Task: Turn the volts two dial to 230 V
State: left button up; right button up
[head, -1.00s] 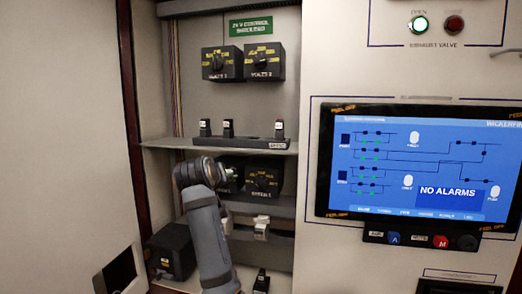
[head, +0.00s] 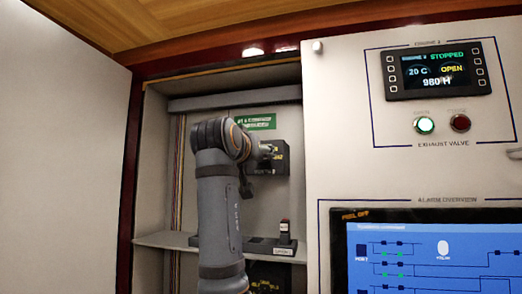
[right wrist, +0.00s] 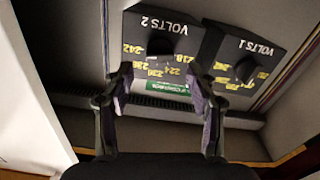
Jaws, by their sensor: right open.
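The volts two dial box (head: 284,158) is black with yellow numbers, at the upper right of the open cabinet bay; my right arm covers much of it. In the right wrist view, upside down, its VOLTS 2 label, numbers and black knob (right wrist: 160,45) show at the top centre. I cannot read the knob's pointer surely. My right gripper (right wrist: 159,72) is open and empty, its fingertips apart on either side of the knob in the picture, with no contact visible. My left gripper is not in view.
The VOLTS 1 box (right wrist: 249,56) sits right beside VOLTS 2 in the wrist view. A green sign (head: 257,121) is above the dials.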

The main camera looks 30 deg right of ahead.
pick_arm(q)
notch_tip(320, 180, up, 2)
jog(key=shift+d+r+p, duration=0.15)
jog(key=shift+p, duration=0.55)
pick_arm(e)
jog(key=x, duration=0.4)
jog(key=shift+w+d, duration=0.1)
jog(key=shift+c, duration=0.3)
jog(key=c, duration=1.1)
